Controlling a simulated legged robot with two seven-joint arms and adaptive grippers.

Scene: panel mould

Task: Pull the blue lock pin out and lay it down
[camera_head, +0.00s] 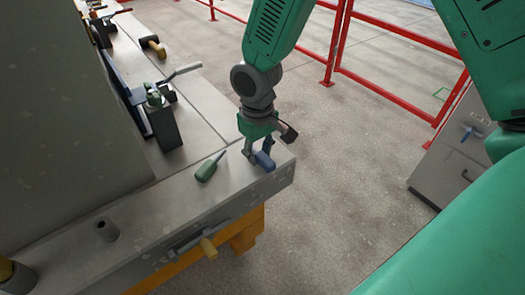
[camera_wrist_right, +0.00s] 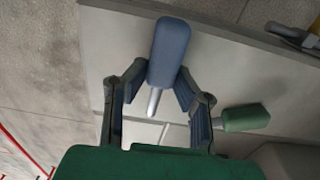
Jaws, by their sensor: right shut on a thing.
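The blue lock pin (camera_head: 264,160) has a thick blue handle and shows near the outer end of the grey mould ledge (camera_head: 165,208). In the right wrist view, its blue handle (camera_wrist_right: 169,50) points up the picture, and its bare silver shaft (camera_wrist_right: 153,101) points back toward my palm. My right gripper (camera_head: 257,158) is low over the ledge end and shut on the pin, with a finger on each side of it in the right wrist view (camera_wrist_right: 160,82). I cannot tell whether the pin touches the ledge. My left gripper is not in view.
A green-handled tool (camera_head: 208,170) lies on the ledge left of my right gripper, apart from it. A short round stub (camera_head: 107,229) stands at lower left. A clamp (camera_head: 161,112) stands further back. Red railing (camera_head: 400,97) lies beyond.

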